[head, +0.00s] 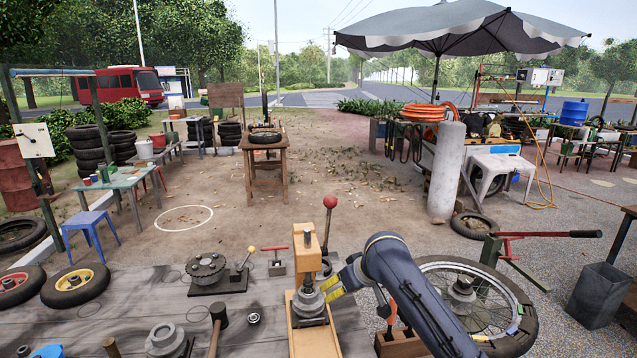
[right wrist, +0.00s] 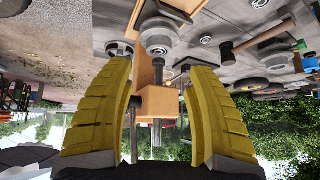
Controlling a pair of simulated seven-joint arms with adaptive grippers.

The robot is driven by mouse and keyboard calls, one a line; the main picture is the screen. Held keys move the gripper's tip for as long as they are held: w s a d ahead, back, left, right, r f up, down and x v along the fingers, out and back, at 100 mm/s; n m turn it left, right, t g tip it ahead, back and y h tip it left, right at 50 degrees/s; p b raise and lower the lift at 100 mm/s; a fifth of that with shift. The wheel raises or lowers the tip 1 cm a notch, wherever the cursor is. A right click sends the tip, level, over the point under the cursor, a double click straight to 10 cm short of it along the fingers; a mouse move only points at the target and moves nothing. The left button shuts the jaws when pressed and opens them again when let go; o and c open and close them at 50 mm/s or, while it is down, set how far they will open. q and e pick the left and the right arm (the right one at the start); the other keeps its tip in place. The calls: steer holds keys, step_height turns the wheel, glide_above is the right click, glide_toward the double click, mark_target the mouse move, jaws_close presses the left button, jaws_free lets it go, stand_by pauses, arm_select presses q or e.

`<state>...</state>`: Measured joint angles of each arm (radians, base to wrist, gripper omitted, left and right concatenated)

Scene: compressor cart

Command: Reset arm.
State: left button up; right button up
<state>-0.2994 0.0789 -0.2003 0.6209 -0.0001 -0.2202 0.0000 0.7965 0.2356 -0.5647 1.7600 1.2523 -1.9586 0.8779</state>
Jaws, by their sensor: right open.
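My right arm reaches in from the lower right in the head view. Its gripper (head: 332,286) has yellow fingers beside the metal round part (head: 308,303) of an orange wooden stand (head: 306,245). In the right wrist view the two yellow fingers of the right gripper (right wrist: 160,72) are spread wide. Between and beyond them the stand's orange block (right wrist: 160,103) and the round metal part (right wrist: 158,38) show, with no object visibly clamped. Whether a finger touches the stand, I cannot tell. My left gripper is not in view.
A red-ball lever (head: 330,203) stands just behind the stand. A spoked wheel (head: 500,305) lies close to the right of my arm. A metal hub on a base (head: 206,268), a hammer (head: 216,325) and other parts crowd the mat to the left.

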steer(key=s+d+f+t+h, duration=0.1)
steer(key=s+d+f+h, duration=0.1)
steer(key=s+d+f, duration=0.55)
steer(key=s+d+f+t+h, duration=0.1)
steer(key=s+d+f, duration=0.1)
steer(key=s+f, duration=0.95)
steer(key=s+d+f+n+g+h, duration=0.1)
steer(key=s+d+h, duration=0.2)
steer(key=s+d, duration=0.65)
steer(key=s+d+f+h, duration=0.1)
steer(key=s+d+h, duration=0.35)
steer(key=s, duration=0.75)
steer(key=s+a+f+g+y, duration=0.2)
steer(key=f, duration=1.4)
steer(key=s+a+f+g+y, duration=0.1)
steer(key=s+a+f+y, duration=0.15)
steer(key=f, duration=1.35)
steer(key=s+f+m+g+y, duration=0.1)
steer(key=s+f+m+g, duration=0.2)
steer(key=s+f, duration=1.7)
steer(key=shift+s+d+y, duration=0.35)
steer(key=shift+d+y, duration=0.05)
